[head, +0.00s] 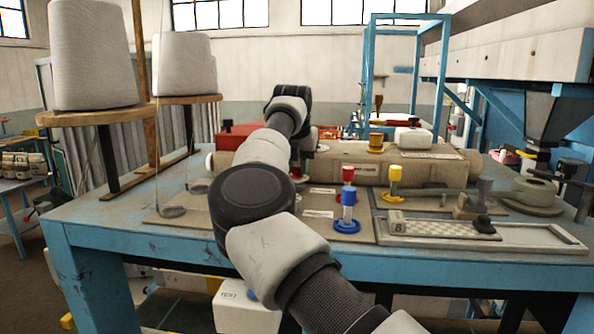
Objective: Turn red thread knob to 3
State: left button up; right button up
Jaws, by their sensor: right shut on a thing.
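My right arm crosses the middle of the head view from the bottom. Its gripper (297,168) is far out over the table, largely behind my own wrist and forearm. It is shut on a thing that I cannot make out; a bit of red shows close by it. A red-topped knob (348,173) stands upright right of the gripper, apart from it. A blue knob (348,195) on a blue round base stands in front of the red one and partly covers it. A yellow knob (395,181) stands further right. The numbers on the dials are not readable. My left gripper is not in view.
A long beige sack roll (435,170) lies behind the knobs. Large grey thread cones (95,55) stand on the left. A metal tray with a checkered strip (455,226) lies at the front right. The front left tabletop is clear.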

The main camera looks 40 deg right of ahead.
jog(key=n+t+y+b, duration=0.1)
jog(key=n+b, duration=0.2)
jog(key=shift+f+n, duration=0.15)
jog(key=shift+n, duration=0.15)
jog(key=shift+d+n+y+b, duration=0.1)
jog(key=shift+n+y+b, duration=0.3)
jog(key=shift+n, duration=0.5)
jog(key=n+y, duration=0.1)
jog(key=n, duration=0.1)
jog(key=shift+n+t+b, duration=0.3)
jog(key=shift+t+b, duration=0.05)
jog(key=shift+t, duration=0.05)
jog(key=n, duration=0.1)
jog(key=n+y, duration=0.1)
jog(key=n, duration=0.1)
jog(key=shift+d+r+n, duration=0.15)
jog(key=shift+r+n, duration=0.1)
jog(key=shift+n, duration=0.05)
jog(key=n+y+p, duration=0.2)
jog(key=n, duration=0.2)
jog(key=shift+g, duration=0.3)
jog(key=shift+n, duration=0.3)
jog(key=o, duration=0.9)
jog(key=shift+s, duration=0.1)
jog(key=shift+d, duration=0.1)
